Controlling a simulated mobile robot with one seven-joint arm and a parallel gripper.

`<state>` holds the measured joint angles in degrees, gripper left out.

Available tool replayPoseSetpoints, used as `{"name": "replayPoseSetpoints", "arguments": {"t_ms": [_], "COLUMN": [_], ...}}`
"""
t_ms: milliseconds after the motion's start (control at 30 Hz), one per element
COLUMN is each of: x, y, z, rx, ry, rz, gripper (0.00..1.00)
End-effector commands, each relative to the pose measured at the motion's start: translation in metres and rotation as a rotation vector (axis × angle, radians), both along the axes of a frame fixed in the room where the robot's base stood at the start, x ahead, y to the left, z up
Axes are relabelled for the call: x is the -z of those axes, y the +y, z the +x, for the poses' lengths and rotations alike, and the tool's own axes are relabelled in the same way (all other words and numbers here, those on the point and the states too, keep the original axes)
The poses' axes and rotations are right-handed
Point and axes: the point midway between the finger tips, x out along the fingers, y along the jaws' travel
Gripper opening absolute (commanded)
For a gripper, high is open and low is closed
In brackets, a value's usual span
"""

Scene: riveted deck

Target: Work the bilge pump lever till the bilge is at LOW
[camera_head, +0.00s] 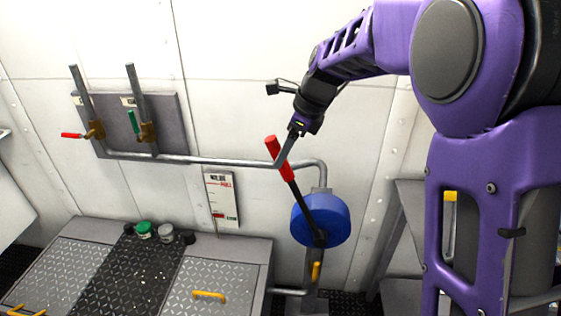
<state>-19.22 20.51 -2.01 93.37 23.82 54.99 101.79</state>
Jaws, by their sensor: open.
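The bilge pump lever is a black rod with a red grip (272,147), tilted up and to the left from a blue round pump body (321,220) on a grey stand. My gripper (282,163) points down at the red grip, its fingers overlapping the grip's right side in this view. It is open; I cannot tell whether it touches the grip. A white level gauge (222,199) with red and black markings is on the wall left of the pump.
A pipe (200,160) runs along the wall behind the lever. Two valves, one with a red handle (71,135) and one with a green handle (133,122), are on a grey panel at left. My purple arm fills the right side.

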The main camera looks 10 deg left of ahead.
Motion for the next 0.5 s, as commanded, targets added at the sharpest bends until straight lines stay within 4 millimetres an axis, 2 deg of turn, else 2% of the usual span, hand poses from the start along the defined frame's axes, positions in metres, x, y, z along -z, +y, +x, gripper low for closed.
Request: {"name": "replayPoseSetpoints", "arguments": {"t_ms": [33,200,500], "x": [0.010,0.026,0.031], "y": [0.003,0.010,0.013], "z": [0.000,0.003,0.004], "rx": [-0.001,0.000,0.000], "ry": [0.003,0.000,0.000], "rz": [-0.001,0.000,0.000], "gripper": [0.68,0.68,0.68]}}
